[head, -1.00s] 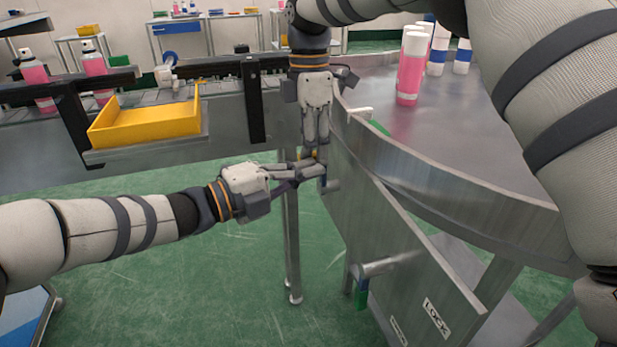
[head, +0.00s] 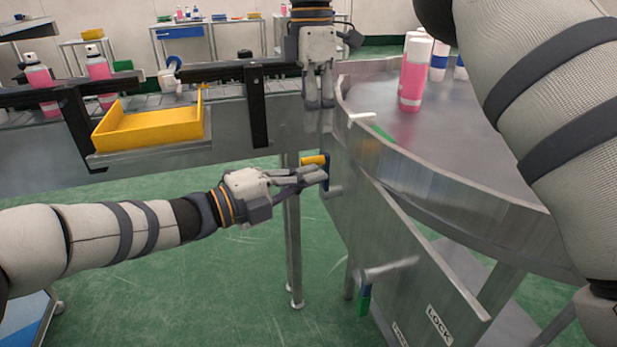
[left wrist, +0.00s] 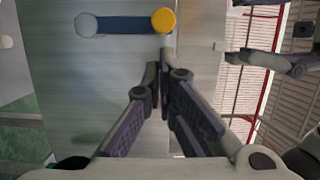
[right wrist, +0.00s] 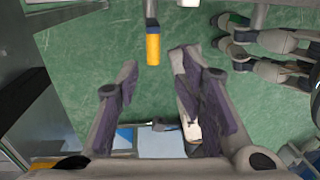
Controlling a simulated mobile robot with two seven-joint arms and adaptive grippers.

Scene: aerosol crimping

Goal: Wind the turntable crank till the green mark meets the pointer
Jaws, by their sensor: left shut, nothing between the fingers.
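The crank has a yellow knob (head: 314,160) on a blue arm (left wrist: 125,24), at the near left side of the steel turntable (head: 455,170). The knob also shows in the left wrist view (left wrist: 163,20) and the right wrist view (right wrist: 153,48). My left gripper (head: 318,176) is shut and empty, just below the knob. My right gripper (head: 319,105) points down above the knob, its fingers spread and empty in the right wrist view (right wrist: 157,68). A green mark (head: 381,133) lies on the turntable's edge, close to the white pointer (head: 361,118), slightly to its right.
Pink cans (head: 413,75) and blue-banded cans stand on the turntable. A yellow tray (head: 150,125) sits left beside the conveyor. A lever with a green grip (head: 364,300) sticks out from the panel by a LOCK label (head: 439,325).

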